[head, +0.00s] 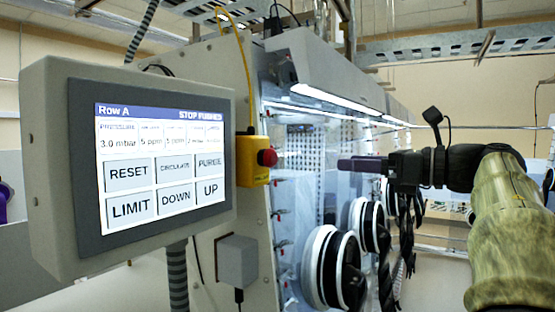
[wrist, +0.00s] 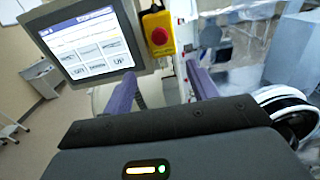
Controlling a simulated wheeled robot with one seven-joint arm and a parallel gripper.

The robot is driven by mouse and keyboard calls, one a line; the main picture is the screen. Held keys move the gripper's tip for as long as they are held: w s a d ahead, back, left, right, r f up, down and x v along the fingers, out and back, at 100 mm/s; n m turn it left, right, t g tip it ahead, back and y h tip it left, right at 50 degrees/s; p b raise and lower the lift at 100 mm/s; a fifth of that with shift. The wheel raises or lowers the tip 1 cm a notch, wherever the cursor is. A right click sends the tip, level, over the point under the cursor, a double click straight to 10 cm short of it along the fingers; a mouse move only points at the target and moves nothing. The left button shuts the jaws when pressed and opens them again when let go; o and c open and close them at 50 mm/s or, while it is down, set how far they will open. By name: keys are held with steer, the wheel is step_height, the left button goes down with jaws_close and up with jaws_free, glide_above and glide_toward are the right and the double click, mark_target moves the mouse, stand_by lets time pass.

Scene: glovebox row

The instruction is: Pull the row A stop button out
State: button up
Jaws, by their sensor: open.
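The row A stop button is a red knob (head: 267,157) on the side of a yellow box (head: 250,172), which is fixed to the end wall beside the screen. In the wrist view the red knob (wrist: 159,36) on its yellow box (wrist: 152,20) lies beyond the fingertips, roughly between their lines. My gripper (head: 342,165) has purple fingers and is to the right of the knob, apart from it. In the wrist view my gripper (wrist: 162,72) is open and empty. The panel screen (head: 165,160) reads "Row A" and "STOP PUSHED".
The grey panel housing (head: 50,150) stands left of the box. A yellow cable (head: 240,45) runs up from the box. Round glove ports (head: 318,265) with black gloves line the glovebox front below my gripper. A grey box (head: 237,262) sits lower on the end wall.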

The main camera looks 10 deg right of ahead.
mark_target(274, 159)
steer(key=p+x, duration=0.7)
steer(key=x, duration=0.9)
steer(key=shift+w+a, duration=0.2)
steer(key=shift+w, duration=0.05)
steer(key=shift+w+a, duration=0.3)
steer(key=shift+f, duration=0.1)
jaws_close()
